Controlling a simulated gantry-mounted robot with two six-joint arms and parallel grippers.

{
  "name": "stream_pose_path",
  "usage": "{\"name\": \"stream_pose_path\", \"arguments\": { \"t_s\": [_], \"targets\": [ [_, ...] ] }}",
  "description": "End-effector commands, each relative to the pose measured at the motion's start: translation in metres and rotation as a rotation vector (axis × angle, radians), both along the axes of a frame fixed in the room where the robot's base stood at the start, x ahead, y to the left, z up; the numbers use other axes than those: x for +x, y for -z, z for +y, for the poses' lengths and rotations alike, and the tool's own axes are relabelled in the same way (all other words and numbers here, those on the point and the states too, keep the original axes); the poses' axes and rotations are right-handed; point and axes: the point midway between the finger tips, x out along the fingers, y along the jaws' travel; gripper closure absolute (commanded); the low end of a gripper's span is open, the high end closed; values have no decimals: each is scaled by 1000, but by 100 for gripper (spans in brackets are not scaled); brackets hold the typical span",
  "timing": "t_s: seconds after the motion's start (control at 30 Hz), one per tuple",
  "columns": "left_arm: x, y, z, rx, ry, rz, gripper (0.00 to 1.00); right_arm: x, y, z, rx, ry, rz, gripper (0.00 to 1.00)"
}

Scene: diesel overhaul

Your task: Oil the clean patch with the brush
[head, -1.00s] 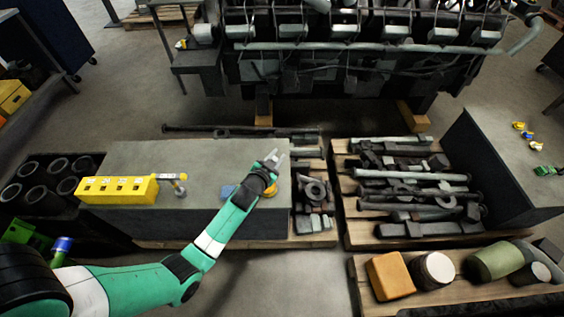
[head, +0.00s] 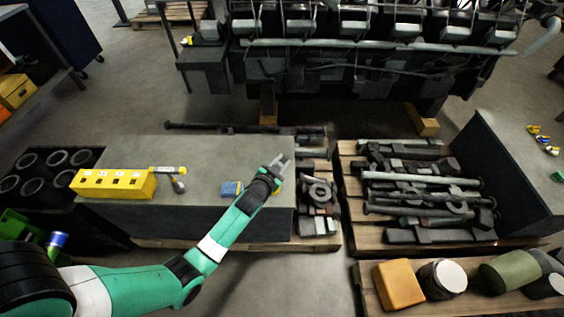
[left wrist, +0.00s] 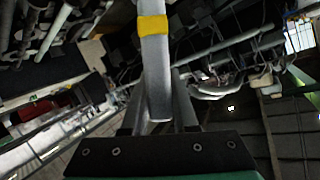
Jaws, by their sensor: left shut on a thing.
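My left gripper (head: 281,163) is over the right end of the grey bench top (head: 212,155), pointing away. In the left wrist view it is shut on a pale grey handle with a yellow band, which I take to be the brush (left wrist: 155,65). Its bristles are not visible, and in the head view the held thing can hardly be made out. I cannot pick out the clean patch in either view. My right gripper is not in view.
A yellow block with holes (head: 113,184) and a yellow-handled tool (head: 177,181) lie on the bench's left part. A blue object (head: 231,188) sits beside my left wrist. A pallet of metal parts (head: 425,200) is on the right. The engine (head: 350,75) stands behind.

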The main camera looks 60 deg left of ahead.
Motion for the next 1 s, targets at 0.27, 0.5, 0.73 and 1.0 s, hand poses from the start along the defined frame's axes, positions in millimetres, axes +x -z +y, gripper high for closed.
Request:
{"name": "stream_pose_path", "arguments": {
  "t_s": [0.27,0.5,0.73,1.0],
  "targets": [
    [0,0,0,0,0,-1,100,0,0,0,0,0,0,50],
    [0,1,0,0,0,-1,100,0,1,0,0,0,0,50],
    [0,4,0,0,0,-1,100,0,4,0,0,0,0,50],
    [0,7,0,0,0,-1,100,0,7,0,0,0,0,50]
  ]
}}
